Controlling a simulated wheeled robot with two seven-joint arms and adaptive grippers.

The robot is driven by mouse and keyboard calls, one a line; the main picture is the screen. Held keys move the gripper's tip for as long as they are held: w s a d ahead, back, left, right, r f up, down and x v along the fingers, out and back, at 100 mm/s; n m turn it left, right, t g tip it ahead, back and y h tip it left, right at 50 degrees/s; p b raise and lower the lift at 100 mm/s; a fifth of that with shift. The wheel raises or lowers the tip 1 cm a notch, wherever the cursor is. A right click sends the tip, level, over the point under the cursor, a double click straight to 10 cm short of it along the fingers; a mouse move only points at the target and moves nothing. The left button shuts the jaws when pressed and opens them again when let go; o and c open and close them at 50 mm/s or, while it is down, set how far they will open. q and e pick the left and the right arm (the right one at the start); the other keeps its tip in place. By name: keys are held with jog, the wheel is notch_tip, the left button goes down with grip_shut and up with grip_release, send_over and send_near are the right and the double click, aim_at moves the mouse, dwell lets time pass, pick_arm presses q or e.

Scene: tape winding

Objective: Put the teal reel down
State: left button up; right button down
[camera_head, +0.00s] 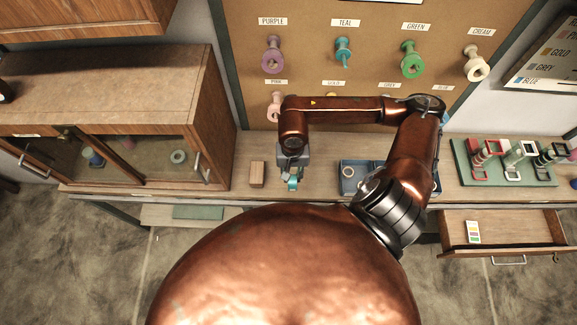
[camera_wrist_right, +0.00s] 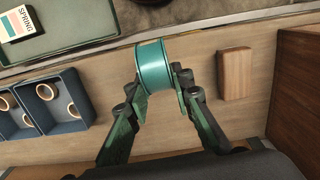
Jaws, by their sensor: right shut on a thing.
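The teal reel (camera_wrist_right: 153,65) is held between the fingertips of my right gripper (camera_wrist_right: 161,86). In the head view the right gripper (camera_head: 292,166) points down over the workbench, with the reel (camera_head: 293,184) at its tips near the bench's front edge. The wrist view shows the reel over bare wood close to that edge. I cannot tell whether the reel touches the bench. A teal spool (camera_head: 343,50) hangs on the pegboard under the TEAL label. My left gripper is not in view.
A wooden block (camera_head: 257,174) stands left of the reel. A blue tray (camera_head: 347,185) with rings lies to its right, partly behind my arm. A green rack mat (camera_head: 500,183) and an open drawer (camera_head: 535,231) are farther right. A cabinet (camera_head: 215,110) stands left.

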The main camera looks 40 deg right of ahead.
jog(key=w+d+f, duration=0.1)
jog(key=w+f, duration=0.1)
jog(key=w+d+f, duration=0.1)
jog(key=w+f, duration=0.1)
jog(key=w+d+f+p, duration=0.1)
jog(key=w+d+f, duration=0.1)
jog(key=shift+w+f, duration=0.2)
jog(key=shift+f, duration=0.1)
jog(key=shift+w+d+f, duration=0.25)
jog(key=shift+f, duration=0.15)
notch_tip(320, 180, down, 3)
jog(key=shift+r+p, duration=0.1)
jog(key=shift+p, duration=0.4)
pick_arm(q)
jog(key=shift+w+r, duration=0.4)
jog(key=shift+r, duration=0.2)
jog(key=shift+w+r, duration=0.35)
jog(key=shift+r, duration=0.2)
pick_arm(e)
jog(key=shift+f, duration=0.3)
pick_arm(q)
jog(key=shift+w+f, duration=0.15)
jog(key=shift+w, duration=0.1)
pick_arm(e)
jog(key=c, duration=1.7)
grip_release()
jog(key=shift+r, duration=0.1)
